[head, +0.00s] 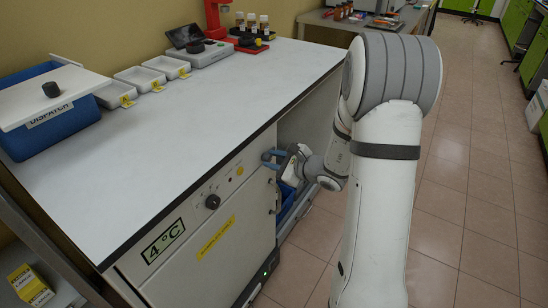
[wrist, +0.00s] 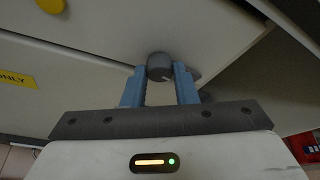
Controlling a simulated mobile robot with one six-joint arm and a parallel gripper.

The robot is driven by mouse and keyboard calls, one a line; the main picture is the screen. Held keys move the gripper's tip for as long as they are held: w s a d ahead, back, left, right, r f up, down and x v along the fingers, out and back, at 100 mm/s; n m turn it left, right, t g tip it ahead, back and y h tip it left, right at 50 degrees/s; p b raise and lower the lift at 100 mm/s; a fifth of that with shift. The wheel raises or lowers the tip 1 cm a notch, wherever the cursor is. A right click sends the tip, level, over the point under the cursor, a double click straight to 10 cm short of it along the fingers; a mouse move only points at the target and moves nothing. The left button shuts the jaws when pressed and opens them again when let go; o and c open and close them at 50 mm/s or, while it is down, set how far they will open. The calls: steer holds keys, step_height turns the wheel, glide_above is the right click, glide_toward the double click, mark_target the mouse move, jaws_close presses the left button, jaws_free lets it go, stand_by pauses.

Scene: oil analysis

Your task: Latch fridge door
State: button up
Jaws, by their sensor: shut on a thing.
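The fridge front (head: 190,240) is a pale panel under the white worktop, with a "4°C" sign, a dark knob (head: 212,201) and a yellow label (head: 215,236). My gripper (head: 272,161) is at the right end of this panel. In the wrist view its blue fingers (wrist: 160,80) stand either side of a grey round knob (wrist: 159,66) and are shut on it. The knob's base is partly hidden by the fingers. From these views I cannot tell whether the door is fully closed or latched.
A blue bin (head: 50,125), small white trays (head: 140,77) and instruments sit on the worktop (head: 190,120). An open bay with blue items lies right of the panel, partly behind my gripper. The tiled floor (head: 470,190) at right is clear.

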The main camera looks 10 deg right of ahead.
steer(key=m+p, duration=0.1)
steer(key=m+g+p, duration=0.1)
steer(key=p, duration=0.1)
steer(key=shift+w+r+y, duration=0.1)
steer(key=shift+r+y, duration=0.2)
steer(key=shift+y, duration=0.1)
steer(key=m+p, duration=0.1)
steer(key=p, duration=0.1)
steer(key=m+g+y+p, duration=0.1)
steer(key=m+p, duration=0.1)
steer(key=shift+w+d+m+g+y, duration=0.1)
steer(key=shift+d+m+g+y, duration=0.05)
steer(key=shift+m+g+y, duration=0.15)
steer(key=m+g+y+p, duration=0.1)
steer(key=m+p, duration=0.2)
steer(key=p, duration=0.1)
steer(key=shift+f+y, duration=0.15)
steer(key=shift+y, duration=0.25)
steer(key=shift+w+d+f+m+y+p, duration=0.1)
steer(key=shift+f+m+y+p, duration=0.1)
steer(key=shift+m+y+p, duration=0.7)
steer(key=shift+m+g, duration=0.3)
steer(key=shift+m, duration=0.3)
steer(key=o, duration=1)
steer(key=shift+d, duration=0.1)
